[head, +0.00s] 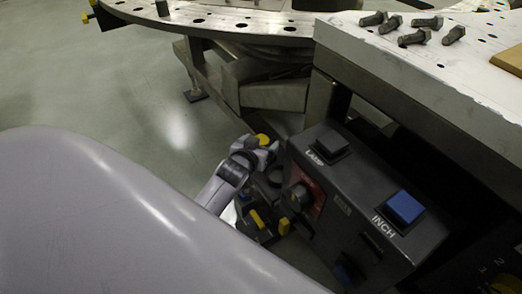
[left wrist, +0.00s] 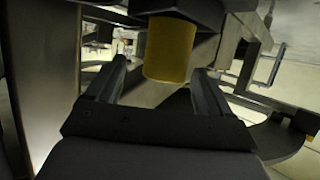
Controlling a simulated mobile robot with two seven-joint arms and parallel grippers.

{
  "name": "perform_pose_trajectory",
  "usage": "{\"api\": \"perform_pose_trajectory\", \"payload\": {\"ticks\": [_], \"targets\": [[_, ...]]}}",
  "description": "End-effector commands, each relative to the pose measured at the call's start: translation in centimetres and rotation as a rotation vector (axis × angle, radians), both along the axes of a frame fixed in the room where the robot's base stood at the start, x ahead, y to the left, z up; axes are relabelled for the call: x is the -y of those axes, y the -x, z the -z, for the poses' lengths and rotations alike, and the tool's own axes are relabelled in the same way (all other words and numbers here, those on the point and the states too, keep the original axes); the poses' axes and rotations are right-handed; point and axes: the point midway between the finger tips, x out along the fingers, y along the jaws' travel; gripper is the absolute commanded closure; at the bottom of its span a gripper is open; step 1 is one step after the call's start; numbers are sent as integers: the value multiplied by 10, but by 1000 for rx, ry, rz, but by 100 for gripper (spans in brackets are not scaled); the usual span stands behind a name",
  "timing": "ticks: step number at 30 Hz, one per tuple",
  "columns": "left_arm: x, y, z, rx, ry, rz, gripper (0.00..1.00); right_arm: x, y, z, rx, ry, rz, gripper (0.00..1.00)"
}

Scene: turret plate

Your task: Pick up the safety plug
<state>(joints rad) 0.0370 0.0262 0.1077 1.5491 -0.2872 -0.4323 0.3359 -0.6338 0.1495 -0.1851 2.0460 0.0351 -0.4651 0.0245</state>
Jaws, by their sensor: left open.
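The safety plug appears as a yellow cylinder (left wrist: 170,48) in the left wrist view, under a dark box. In the head view, the small yellow piece (head: 284,226) beside the dark control box looks like the same plug, partly hidden. My left gripper (head: 276,229) is low at the left side of that box. Its two dark fingers (left wrist: 160,78) are open in the left wrist view, with the plug ahead and between them in the picture. I cannot tell whether either finger touches it. My right gripper is not in view.
The control box (head: 345,217) has a LAMP button (head: 331,145), a blue INCH button (head: 404,207) and a knob (head: 299,195). A pale table (head: 440,75) with several bolts stands above right. The round turret plate (head: 225,20) is at the back. Floor is clear at left.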

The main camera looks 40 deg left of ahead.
Motion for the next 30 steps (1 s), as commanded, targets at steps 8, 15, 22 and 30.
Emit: {"api": "perform_pose_trajectory", "payload": {"ticks": [8,15,22,30], "targets": [[-13,-32,12,1,0,0,19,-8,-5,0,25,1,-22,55],[-14,-36,13,0,0,0,19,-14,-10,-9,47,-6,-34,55],[-14,-36,13,0,0,0,64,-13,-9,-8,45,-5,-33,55],[-14,-36,12,2,0,0,80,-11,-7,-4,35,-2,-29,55]]}}
